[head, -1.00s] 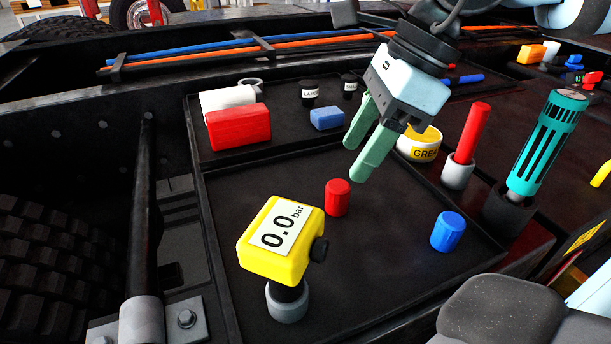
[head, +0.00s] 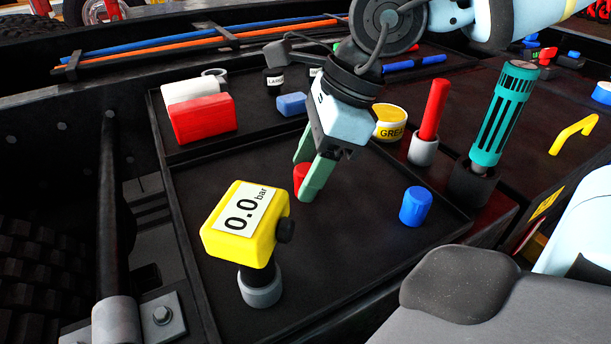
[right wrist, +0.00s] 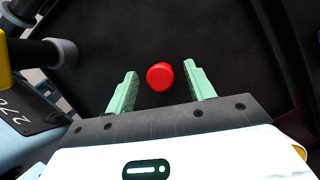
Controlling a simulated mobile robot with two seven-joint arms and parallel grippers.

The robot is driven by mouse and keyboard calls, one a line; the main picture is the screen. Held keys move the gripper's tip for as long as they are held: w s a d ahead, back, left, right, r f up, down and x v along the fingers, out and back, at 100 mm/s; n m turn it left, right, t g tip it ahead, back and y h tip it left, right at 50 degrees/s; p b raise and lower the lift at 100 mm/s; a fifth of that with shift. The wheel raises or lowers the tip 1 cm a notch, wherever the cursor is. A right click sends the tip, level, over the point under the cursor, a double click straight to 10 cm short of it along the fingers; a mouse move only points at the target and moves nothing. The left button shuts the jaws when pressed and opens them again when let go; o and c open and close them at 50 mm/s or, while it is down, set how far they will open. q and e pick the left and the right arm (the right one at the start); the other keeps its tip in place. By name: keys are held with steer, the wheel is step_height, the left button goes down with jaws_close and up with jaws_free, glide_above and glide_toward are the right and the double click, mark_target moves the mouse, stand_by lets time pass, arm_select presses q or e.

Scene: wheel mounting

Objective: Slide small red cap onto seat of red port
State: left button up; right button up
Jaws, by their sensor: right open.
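The small red cap (head: 299,178) stands upright on the black tray and is partly hidden behind a finger of my right gripper (head: 306,176). In the right wrist view the red cap (right wrist: 160,76) lies between the two green fingers of the right gripper (right wrist: 161,90), nearer their tips, with a gap on each side. The right gripper is open and points down at the cap; nothing is held. I cannot make out the red port for certain. My left gripper is not in view.
A yellow gauge (head: 245,222) stands in a grey holder left of the cap. A blue cap (head: 416,206) is to the right. A red block (head: 203,119), a blue block (head: 292,104) and a yellow grease tin (head: 389,122) are behind. A teal tool (head: 503,113) stands at right.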

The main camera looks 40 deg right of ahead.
mark_target(306, 168)
steer(key=shift+w+a+f, duration=0.1)
steer(key=shift+a+f, duration=0.1)
steer(key=shift+f, duration=0.4)
steer(key=c, duration=1)
steer(key=shift+c, duration=0.2)
steer(key=shift+r, duration=0.2)
step_height(306, 168, up, 10)
steer(key=shift+f+p, duration=0.15)
steer(key=shift+p, duration=0.25)
steer(key=o, duration=0.4)
jaws_close()
